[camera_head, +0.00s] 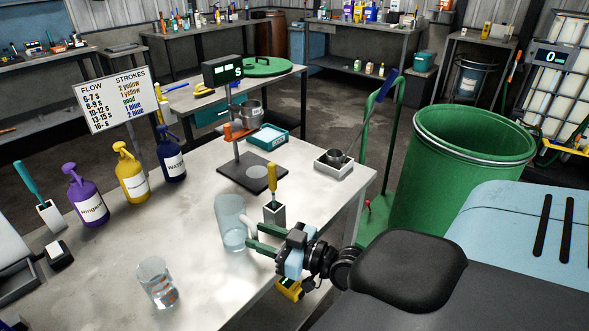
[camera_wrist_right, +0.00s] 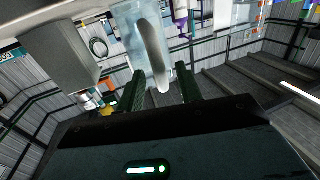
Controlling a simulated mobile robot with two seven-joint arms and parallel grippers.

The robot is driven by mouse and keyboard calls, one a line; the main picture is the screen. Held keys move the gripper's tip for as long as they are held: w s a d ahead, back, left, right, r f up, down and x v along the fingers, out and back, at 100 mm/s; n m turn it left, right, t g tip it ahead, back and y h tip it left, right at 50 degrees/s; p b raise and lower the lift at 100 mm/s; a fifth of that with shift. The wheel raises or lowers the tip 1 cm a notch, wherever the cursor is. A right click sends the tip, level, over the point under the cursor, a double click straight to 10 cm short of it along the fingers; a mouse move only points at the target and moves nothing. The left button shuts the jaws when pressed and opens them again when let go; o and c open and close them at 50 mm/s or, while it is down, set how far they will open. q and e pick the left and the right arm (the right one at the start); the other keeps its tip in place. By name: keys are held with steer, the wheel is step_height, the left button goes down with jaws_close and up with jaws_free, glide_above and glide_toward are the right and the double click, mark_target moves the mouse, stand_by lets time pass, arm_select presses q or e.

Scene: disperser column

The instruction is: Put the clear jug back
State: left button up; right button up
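The clear jug (camera_head: 229,225) stands upright on the near workbench (camera_head: 205,265), with its pale handle (camera_head: 249,222) facing right. My right gripper (camera_head: 258,238) reaches in from the right, level with the jug's lower part, its green fingers pointing at the handle. In the right wrist view the fingers (camera_wrist_right: 162,90) are apart, with the handle (camera_wrist_right: 152,50) lined up in the gap and visible space on both sides. The jug (camera_wrist_right: 128,30) shows behind the handle. Whether the fingertips overlap the handle is hard to tell. My left gripper is out of view.
A grey holder with a yellow-handled tool (camera_head: 273,193) stands close behind the right gripper. A clear glass (camera_head: 157,281) is in front-left of the jug. A stand (camera_head: 251,172), pump bottles (camera_head: 130,175) and a small tray (camera_head: 333,170) stand farther back. A green drum (camera_head: 465,165) is right.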

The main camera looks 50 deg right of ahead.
steer(key=b+v, duration=0.1)
steer(key=v, duration=0.8)
steer(key=shift+s, duration=0.35)
steer(key=shift+d, duration=0.1)
steer(key=s+a+f+m+g+h, duration=0.15)
steer(key=s+f, duration=0.25)
steer(key=f, duration=0.4)
steer(key=s+a+f+g+h, duration=0.1)
steer(key=s+a+f+g, duration=0.15)
steer(key=s+f, duration=0.4)
steer(key=s+a+f+g+h, duration=0.1)
steer(key=s+a+f+g, duration=0.4)
steer(key=s+a+f, duration=0.5)
step_height(320, 180, down, 4)
steer(key=shift+s+m+g+h, duration=0.3)
steer(key=shift+s+m+h, duration=0.05)
steer(key=shift+s, duration=0.45)
